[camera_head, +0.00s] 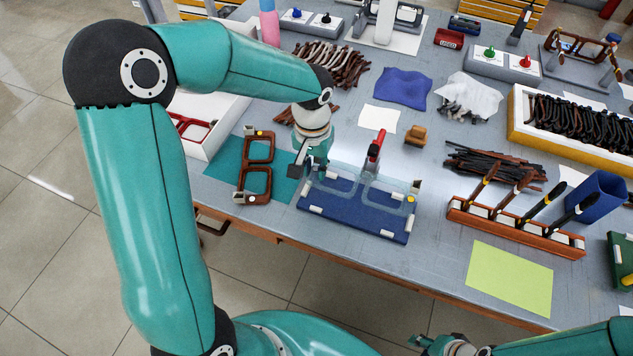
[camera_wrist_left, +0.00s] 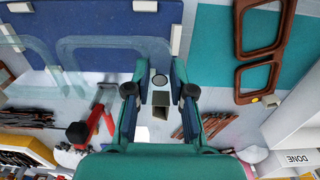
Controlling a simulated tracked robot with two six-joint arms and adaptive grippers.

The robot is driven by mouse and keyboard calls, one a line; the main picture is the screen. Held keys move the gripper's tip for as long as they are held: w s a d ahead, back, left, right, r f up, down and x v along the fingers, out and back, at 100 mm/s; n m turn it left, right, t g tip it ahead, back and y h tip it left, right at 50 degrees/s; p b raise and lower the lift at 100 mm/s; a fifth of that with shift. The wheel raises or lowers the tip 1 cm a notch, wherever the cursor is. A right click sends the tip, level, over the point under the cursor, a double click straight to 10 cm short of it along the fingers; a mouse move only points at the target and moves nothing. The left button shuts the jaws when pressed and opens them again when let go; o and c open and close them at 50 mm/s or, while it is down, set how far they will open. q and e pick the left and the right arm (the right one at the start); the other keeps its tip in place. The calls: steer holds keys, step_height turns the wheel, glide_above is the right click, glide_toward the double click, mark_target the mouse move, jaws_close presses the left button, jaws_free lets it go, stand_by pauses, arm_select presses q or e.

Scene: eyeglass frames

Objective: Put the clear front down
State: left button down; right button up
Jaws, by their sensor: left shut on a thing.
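The clear front (camera_head: 372,192) is a see-through eyeglass front, seen over the blue board (camera_head: 345,217) with white pads. In the left wrist view the clear front (camera_wrist_left: 70,43) reaches from the left to my left gripper's fingertips (camera_wrist_left: 160,80). My left gripper (camera_head: 308,165) is at the board's back left corner, shut on the clear front's end. Whether the front touches the board is hard to tell. A red-handled clamp (camera_head: 375,152) stands at the board's back edge. My right gripper (camera_head: 440,346) shows only partly at the bottom edge, its fingers unclear.
A brown front (camera_head: 246,165) lies on a teal mat (camera_head: 226,160) left of the board. A white tray (camera_head: 218,133) is behind it. An orange rack with temples (camera_head: 550,235) stands to the right. A yellow-green mat (camera_head: 510,278) lies bare near the front edge.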

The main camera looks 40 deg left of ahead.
mark_target(315, 192)
arm_select(q)
step_height(315, 192, down, 6)
stand_by(0.5)
steer(key=shift+f+b, duration=0.3)
steer(key=shift+b, duration=0.2)
steer(key=shift+s+d+f, duration=0.1)
steer(key=shift+s+f, duration=0.1)
steer(key=shift+f, duration=0.1)
steer(key=c, duration=1.2)
jaws_free()
steer(key=shift+b, duration=0.3)
steer(key=shift+o, duration=1)
steer(key=shift+f, duration=0.15)
steer(key=shift+w, duration=0.15)
